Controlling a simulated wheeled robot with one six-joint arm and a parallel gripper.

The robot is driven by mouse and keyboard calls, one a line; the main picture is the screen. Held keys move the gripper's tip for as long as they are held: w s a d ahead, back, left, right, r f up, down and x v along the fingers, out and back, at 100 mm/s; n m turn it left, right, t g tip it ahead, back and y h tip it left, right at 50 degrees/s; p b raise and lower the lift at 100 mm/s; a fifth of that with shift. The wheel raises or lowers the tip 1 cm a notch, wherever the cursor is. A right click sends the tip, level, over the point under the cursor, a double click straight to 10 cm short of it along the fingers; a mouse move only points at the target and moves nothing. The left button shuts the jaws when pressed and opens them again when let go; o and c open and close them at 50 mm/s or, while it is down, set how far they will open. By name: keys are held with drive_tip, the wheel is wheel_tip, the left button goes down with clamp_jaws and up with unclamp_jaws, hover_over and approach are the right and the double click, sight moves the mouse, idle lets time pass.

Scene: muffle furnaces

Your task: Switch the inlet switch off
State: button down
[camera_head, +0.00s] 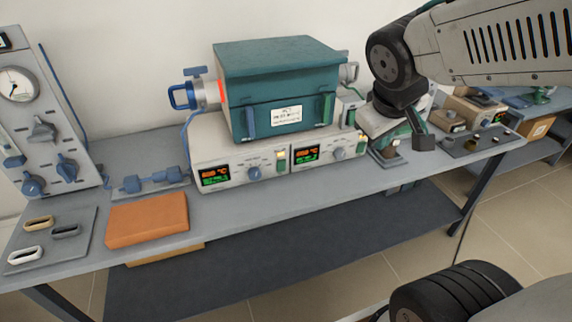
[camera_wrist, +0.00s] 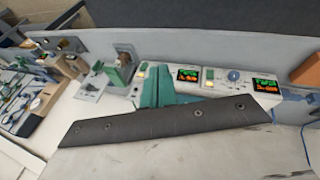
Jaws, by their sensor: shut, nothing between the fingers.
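The furnace (camera_head: 280,92) is a teal box on two pale control units. The left unit (camera_head: 238,172) and right unit (camera_head: 320,148) each have a lit display and a blue knob. A small lit switch (camera_head: 281,160) is on the left unit and another lit switch (camera_head: 362,136) is at the right unit's right end. No readable label shows which is the inlet switch. My gripper (camera_head: 424,142) is shut and empty, right of the right unit and above the bench. In the wrist view, a dark plate of my gripper (camera_wrist: 170,122) crosses the picture and hides part of the units.
A gauge panel with blue valves (camera_head: 45,130) stands at the left. An orange block (camera_head: 146,219) and a tray with rings (camera_head: 73,226) lie on the bench (camera_head: 240,200).

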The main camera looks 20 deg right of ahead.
sight(281, 166)
drive_tip(key=w+d+f+n+t, duration=0.2)
drive_tip(key=w+n, duration=0.1)
drive_tip(key=w, duration=0.5)
drive_tip(key=w+d+f+n+t, duration=0.1)
drive_tip(key=w+f+n+t, duration=0.15)
drive_tip(key=w, duration=0.45)
drive_tip(key=w+a+f+n+g+y, duration=0.1)
drive_tip(key=w+a+f+n+y, duration=0.1)
drive_tip(key=a+f+n+y, duration=0.2)
drive_tip(key=w+a+f+n+g+y, duration=0.1)
drive_tip(key=a+f+n+y, duration=0.3)
drive_tip(key=f, duration=0.5)
drive_tip(key=shift+w+a+f+n, duration=0.3)
drive_tip(key=shift+w+f+n, duration=0.05)
drive_tip(key=shift+n, duration=0.4)
drive_tip(key=x, duration=1)
drive_tip(key=shift+s+a+f, duration=0.1)
drive_tip(key=shift+a+f, duration=0.05)
drive_tip(key=shift+a, duration=0.05)
drive_tip(key=w, duration=0.3)
drive_tip(key=shift+w+r, duration=0.2)
drive_tip(key=shift+r, duration=0.15)
drive_tip(key=shift+w, duration=0.3)
